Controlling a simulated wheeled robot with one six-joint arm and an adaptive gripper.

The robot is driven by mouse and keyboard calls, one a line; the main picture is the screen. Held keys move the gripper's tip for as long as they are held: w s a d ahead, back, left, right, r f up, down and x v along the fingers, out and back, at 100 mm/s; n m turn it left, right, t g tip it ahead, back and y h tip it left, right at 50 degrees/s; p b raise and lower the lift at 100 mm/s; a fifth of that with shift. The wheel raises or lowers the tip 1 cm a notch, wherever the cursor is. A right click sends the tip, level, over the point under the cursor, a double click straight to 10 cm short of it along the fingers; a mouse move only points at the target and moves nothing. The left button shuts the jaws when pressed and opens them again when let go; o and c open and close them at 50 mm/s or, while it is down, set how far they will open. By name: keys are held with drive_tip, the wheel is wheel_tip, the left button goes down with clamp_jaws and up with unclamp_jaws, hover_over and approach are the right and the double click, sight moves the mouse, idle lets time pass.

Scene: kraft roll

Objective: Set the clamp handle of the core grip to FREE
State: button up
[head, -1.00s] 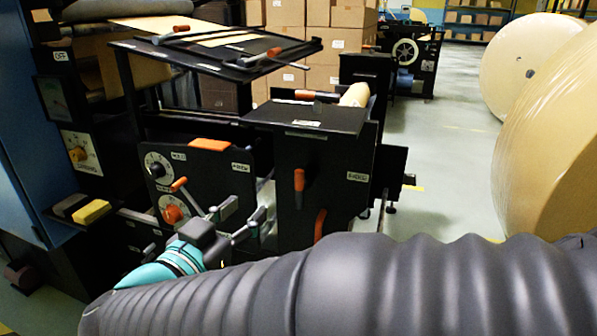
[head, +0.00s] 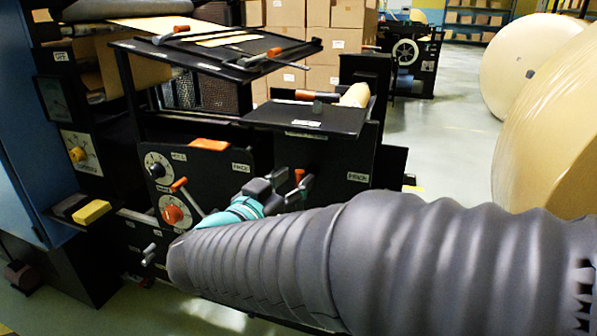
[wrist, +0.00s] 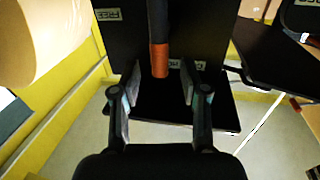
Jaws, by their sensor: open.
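A dark lever with an orange end (wrist: 160,60) hangs down a black panel (wrist: 205,25) in the wrist view. It looks like the clamp handle. Its orange end lies between my open fingers (wrist: 157,90), with a visible gap on either side. In the head view my gripper (head: 288,192) is in front of the right black housing (head: 335,158), and only a bit of the orange handle (head: 299,175) shows above it. A small white label (head: 358,177) is on the housing, right of the gripper; its text is too small to read surely.
Left of my gripper is a dial panel with an orange knob (head: 172,215) and an orange-tipped lever (head: 179,185). A black shelf (head: 305,118) sits above the housing. Large kraft rolls (head: 550,140) stand at the right, with open floor (head: 445,140) between.

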drive_tip(key=shift+x, duration=1.4)
clamp_jaws()
